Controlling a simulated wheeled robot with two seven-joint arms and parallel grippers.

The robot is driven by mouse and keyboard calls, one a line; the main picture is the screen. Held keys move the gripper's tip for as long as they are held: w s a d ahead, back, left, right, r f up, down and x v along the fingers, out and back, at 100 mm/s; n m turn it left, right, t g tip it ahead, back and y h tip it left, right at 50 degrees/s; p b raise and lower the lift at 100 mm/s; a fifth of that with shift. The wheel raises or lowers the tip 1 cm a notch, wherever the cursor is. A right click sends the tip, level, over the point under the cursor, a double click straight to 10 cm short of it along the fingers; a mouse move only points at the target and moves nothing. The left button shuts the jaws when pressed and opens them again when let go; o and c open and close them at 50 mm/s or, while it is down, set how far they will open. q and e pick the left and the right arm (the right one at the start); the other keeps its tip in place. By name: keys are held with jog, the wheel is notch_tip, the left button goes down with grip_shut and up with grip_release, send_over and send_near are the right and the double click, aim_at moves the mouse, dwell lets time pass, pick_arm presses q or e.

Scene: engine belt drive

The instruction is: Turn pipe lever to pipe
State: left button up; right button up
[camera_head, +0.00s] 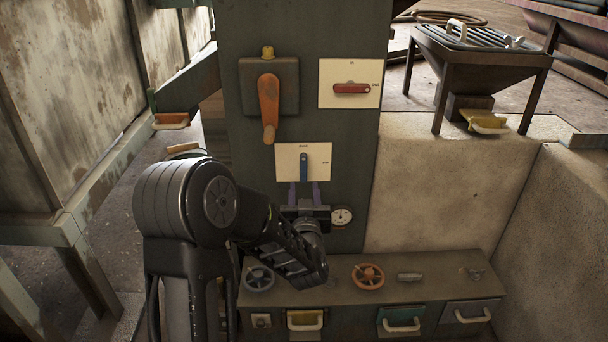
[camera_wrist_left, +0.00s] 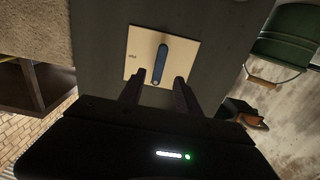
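A blue lever (camera_head: 304,166) stands upright on a white plate (camera_head: 321,152) on the dark column. The plate's labels are too small to read. A red lever (camera_head: 351,89) lies horizontal on another white plate, upper right. Which one is the pipe lever cannot be told from labels. My left gripper (camera_head: 304,188) is open and empty just below the blue lever, fingers pointing up at it. In the left wrist view, the blue lever (camera_wrist_left: 160,63) shows between and ahead of the two open fingertips (camera_wrist_left: 158,88), with no visible contact. My right gripper is not in view.
A large orange lever (camera_head: 268,105) hangs on a grey box above left. A round gauge (camera_head: 342,216) sits right of my gripper. Below is a bench (camera_head: 430,265) with handwheels and drawers. A hopper (camera_head: 478,75) stands at upper right.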

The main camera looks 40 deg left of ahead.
aim_at(304, 171)
pick_arm(q)
jog(key=shift+w, duration=0.1)
jog(key=b+x, duration=0.1)
jog(key=x, duration=0.5)
jog(key=shift+w+a+f+b, duration=0.1)
jog(key=shift+a+f+b, duration=0.1)
jog(key=shift+b, duration=0.15)
jog(key=shift+w+a+r, duration=0.15)
jog(key=shift+w+a, duration=0.2)
jog(key=shift+w, duration=0.2)
grip_shut()
